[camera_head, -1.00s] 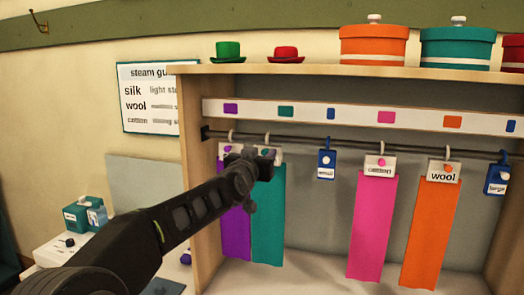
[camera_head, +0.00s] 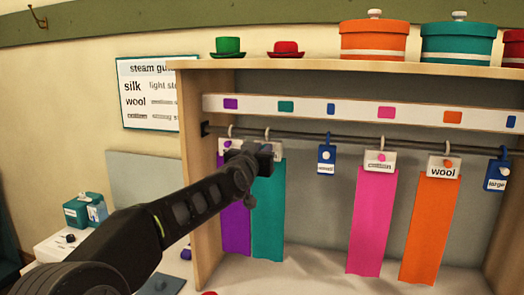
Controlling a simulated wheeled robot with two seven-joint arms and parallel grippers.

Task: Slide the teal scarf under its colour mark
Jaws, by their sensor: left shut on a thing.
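The teal scarf (camera_head: 268,215) hangs from the rail (camera_head: 350,143) by a white card and hook. It is just right of the purple scarf (camera_head: 236,225) and partly overlaps it. Its colour mark, a teal square (camera_head: 286,106), is on the white strip above the rail; the scarf's hook hangs a little left of it. My left gripper (camera_head: 262,158) is shut on the teal scarf's card, and it hides most of that card and part of the purple scarf's card. My right gripper is not in view.
Right along the rail hang a blue tag (camera_head: 326,160), a pink scarf (camera_head: 371,220), an orange scarf (camera_head: 431,220) and another blue tag (camera_head: 496,175). The rail is free between the teal scarf and the first blue tag. The cabinet's side panel (camera_head: 200,200) stands left.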

